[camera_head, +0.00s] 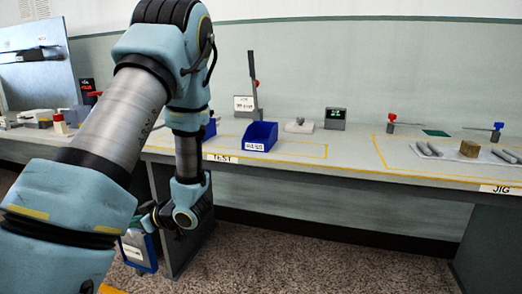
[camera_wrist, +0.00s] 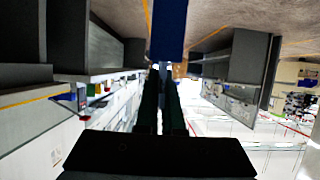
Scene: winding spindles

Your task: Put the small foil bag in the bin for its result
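No foil bag can be made out in either view. A blue shape (camera_wrist: 168,30) lies past the fingertips. A blue labelled bin (camera_head: 260,137) stands on the bench by the TEST label. Part of another blue thing (camera_head: 209,129) shows beside my arm.
The grey bench (camera_head: 350,165) runs across the view. On it stand a lever device (camera_head: 253,90), a display with green digits (camera_head: 335,119), and a tray (camera_head: 450,152) with grey rods and a brown block. Open floor (camera_head: 330,265) lies in front. My arm hides part of the bench.

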